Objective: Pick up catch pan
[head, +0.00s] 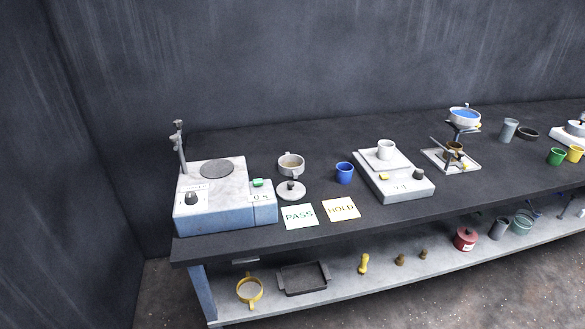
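No thing in view is labelled as the catch pan. A round light-grey pan (290,171) with small side lugs and a tan inside stands on the bench, right of the blue-and-grey machine (216,204). A round grey lid (291,190) with a knob lies just in front of it. On the lower shelf are a round yellow-rimmed vessel (260,289) with handles and a shallow dark rectangular tray (303,281) with end grips. I cannot tell which of these is the catch pan. My gripper is not in view.
White PASS (299,217) and cream HOLD (341,209) cards lie near the bench's front edge. A blue cup (344,173) and a scale (398,186) bearing a white cup stand to the right. The dark bench top (240,244) is clear along the front left.

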